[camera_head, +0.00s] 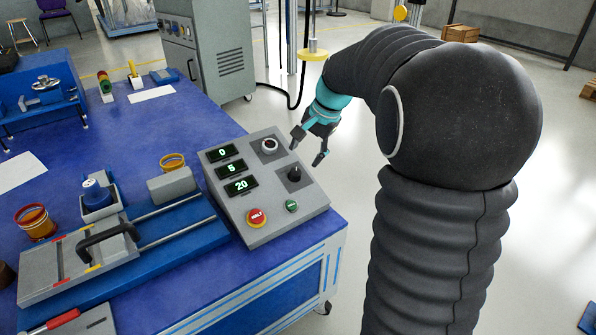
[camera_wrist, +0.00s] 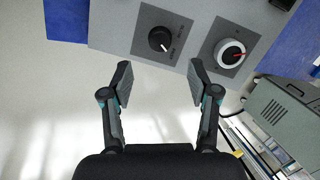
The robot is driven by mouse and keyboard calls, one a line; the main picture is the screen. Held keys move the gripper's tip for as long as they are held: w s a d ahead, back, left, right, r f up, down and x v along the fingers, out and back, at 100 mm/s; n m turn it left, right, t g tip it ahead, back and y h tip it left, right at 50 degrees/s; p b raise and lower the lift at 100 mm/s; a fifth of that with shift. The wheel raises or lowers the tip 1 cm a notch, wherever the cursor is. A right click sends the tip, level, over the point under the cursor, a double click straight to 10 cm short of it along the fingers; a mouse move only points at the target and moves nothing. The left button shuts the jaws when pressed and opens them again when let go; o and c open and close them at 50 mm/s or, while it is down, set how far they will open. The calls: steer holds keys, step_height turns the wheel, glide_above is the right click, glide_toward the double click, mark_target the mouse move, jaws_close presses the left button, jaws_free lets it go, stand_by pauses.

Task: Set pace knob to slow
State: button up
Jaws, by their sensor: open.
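The grey control box (camera_head: 232,206) has two knobs on its sloped face. A black pointer knob (camera_head: 294,174) sits on a dark plate; it also shows in the wrist view (camera_wrist: 160,39), with small printed labels at its right that I cannot read surely. A round knob with a pale ring (camera_head: 269,145) sits farther back and shows at right in the wrist view (camera_wrist: 230,53). My gripper (camera_head: 308,147) is open and empty, beside the box's right edge. In the wrist view the black knob lies beyond the fingertips, between their lines (camera_wrist: 160,68).
The box has three lit displays reading 0, 5 and 20 (camera_head: 231,168), a red HALT button (camera_head: 257,217) and a green button (camera_head: 291,205). It stands on a blue table (camera_head: 195,125). A sliding rig with a black handle (camera_head: 105,238) is at left.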

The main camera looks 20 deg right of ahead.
mark_target(297, 171)
steer(key=b+x, duration=0.1)
steer(key=x, duration=0.6)
steer(key=shift+f, duration=0.25)
jaws_close()
